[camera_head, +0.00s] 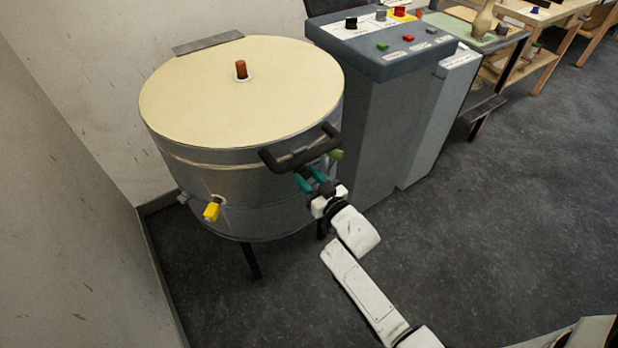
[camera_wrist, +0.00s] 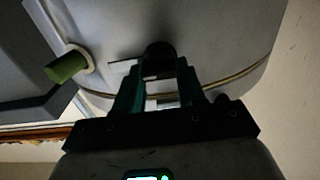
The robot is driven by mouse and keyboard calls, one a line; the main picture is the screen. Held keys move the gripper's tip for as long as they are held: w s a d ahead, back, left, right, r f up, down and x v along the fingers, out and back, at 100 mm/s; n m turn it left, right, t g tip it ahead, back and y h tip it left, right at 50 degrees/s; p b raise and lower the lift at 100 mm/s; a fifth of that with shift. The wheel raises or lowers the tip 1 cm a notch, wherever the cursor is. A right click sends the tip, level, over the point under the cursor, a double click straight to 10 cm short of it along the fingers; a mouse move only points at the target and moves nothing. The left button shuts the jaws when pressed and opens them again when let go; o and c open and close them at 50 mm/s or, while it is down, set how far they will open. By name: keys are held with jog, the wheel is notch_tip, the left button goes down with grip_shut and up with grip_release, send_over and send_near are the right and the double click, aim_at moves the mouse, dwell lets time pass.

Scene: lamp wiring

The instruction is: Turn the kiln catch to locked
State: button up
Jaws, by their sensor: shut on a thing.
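The kiln (camera_head: 240,165) is a grey metal drum with a cream lid (camera_head: 215,100). A black bar handle (camera_head: 285,161) sticks out from its front right side. My gripper (camera_head: 312,178) is just below this handle, against the kiln's side, with teal fingers. In the wrist view my gripper (camera_wrist: 160,82) is shut on a dark rounded knob (camera_wrist: 158,56) that looks like the kiln catch. White label patches (camera_wrist: 122,65) lie beside it on the kiln wall. The fingers hide part of the knob, so I cannot tell which way the catch is turned.
A green knob (camera_head: 337,154) is right of my gripper; it also shows in the wrist view (camera_wrist: 66,68). A yellow handle (camera_head: 211,212) is at the kiln's lower left. A grey console (camera_head: 372,130) stands close on the right. The floor in front (camera_head: 500,220) is clear.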

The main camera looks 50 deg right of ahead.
jog(key=n+b, duration=0.3)
jog(key=n, duration=0.1)
jog(key=shift+a+f+n, duration=0.1)
jog(key=shift+a+n, duration=0.05)
jog(key=shift+n, duration=0.25)
jog(key=n+b, duration=0.2)
jog(key=n, duration=0.2)
jog(key=shift+w+a+n, duration=0.1)
jog(key=shift+n, duration=0.2)
jog(key=n+b, duration=0.1)
jog(key=n, duration=0.3)
jog(key=shift+f+n+b, duration=0.1)
jog(key=shift+n+b, duration=0.2)
jog(key=shift+a+n+b, duration=0.15)
jog(key=shift+n+b, duration=0.35)
jog(key=shift+n, duration=1.4)
jog(key=o, duration=1.1)
jog(key=shift+c, duration=0.2)
